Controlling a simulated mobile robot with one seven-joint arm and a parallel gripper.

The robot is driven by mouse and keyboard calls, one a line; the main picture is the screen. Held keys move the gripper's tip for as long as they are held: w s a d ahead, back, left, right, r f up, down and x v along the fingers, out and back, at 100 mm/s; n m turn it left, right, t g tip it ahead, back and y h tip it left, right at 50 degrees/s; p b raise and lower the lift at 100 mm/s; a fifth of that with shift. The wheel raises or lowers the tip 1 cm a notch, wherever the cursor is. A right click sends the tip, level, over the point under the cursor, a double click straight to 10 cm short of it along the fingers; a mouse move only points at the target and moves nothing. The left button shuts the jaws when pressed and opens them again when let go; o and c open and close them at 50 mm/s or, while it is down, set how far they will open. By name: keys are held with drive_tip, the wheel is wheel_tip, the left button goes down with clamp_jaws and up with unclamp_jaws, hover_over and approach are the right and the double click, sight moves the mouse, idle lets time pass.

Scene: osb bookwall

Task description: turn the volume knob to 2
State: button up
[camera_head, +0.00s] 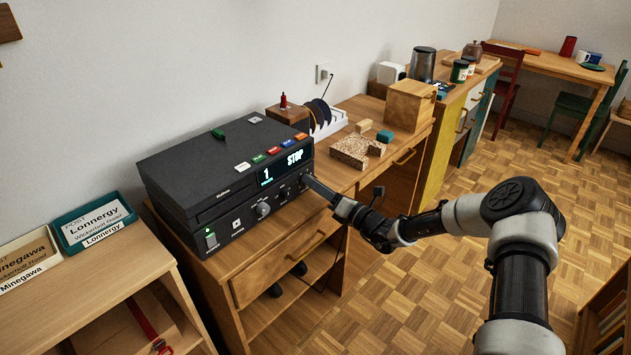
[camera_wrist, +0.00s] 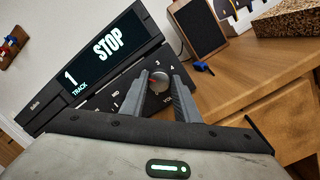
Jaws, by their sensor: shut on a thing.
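The volume knob (camera_wrist: 159,82) is a small round grey knob with a red mark, on the front panel of a black audio player (camera_head: 215,165). In the wrist view the two fingers of my gripper (camera_wrist: 160,92) stand on either side of the knob, shut on it. Scale figures 3 and 4 show to the upper right of it, and VOL is partly covered by a finger. I cannot tell which figure the mark points at. In the head view my gripper (camera_head: 309,182) reaches the right end of the player's front and hides the knob.
The player's display (camera_head: 286,166) reads 1 and STOP. The floor right of the desk is open.

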drive_tip(key=shift+m, duration=0.8)
drive_tip(key=shift+f+p, duration=0.1)
drive_tip(key=shift+p, duration=0.25)
drive_tip(key=o, duration=1)
drive_tip(key=shift+o, duration=0.2)
drive_tip(key=p+v, duration=0.1)
drive_tip(key=v, duration=1.6)
drive_tip(key=shift+s, duration=0.35)
